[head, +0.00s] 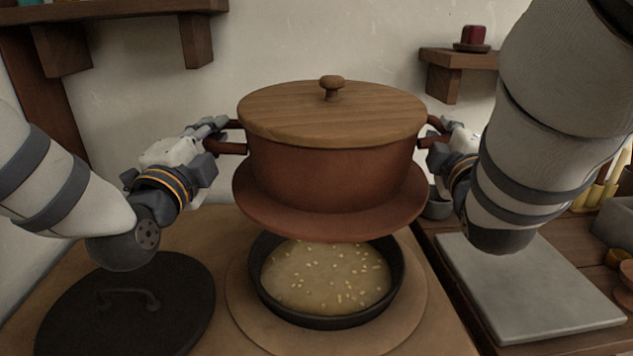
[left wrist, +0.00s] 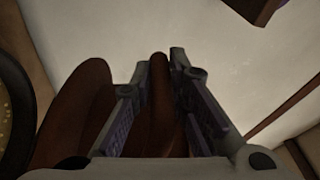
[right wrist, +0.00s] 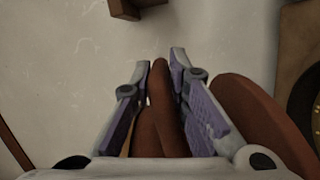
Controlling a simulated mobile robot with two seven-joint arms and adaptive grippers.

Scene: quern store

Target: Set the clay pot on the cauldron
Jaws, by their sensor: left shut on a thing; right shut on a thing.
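The clay pot (head: 330,175) is reddish brown, with a wooden lid (head: 290,112) on it and a wide flange near its base. It is held level in the air, above and a little behind the dark cauldron (head: 263,290). The cauldron is open and holds a pale mash with light bits. My left gripper (head: 225,138) is shut on the pot's left handle, which shows between the fingers in the left wrist view (left wrist: 162,115). My right gripper (head: 432,142) is shut on the right handle, seen in the right wrist view (right wrist: 160,115). The pot's underside is hidden.
The cauldron stands on a round tan board (head: 245,320). A dark round lid with a handle (head: 75,325) lies to the left. A grey slab (head: 535,300) lies at the right, with a small bowl (head: 438,207) behind it. Wall shelves (head: 120,12) are at the back.

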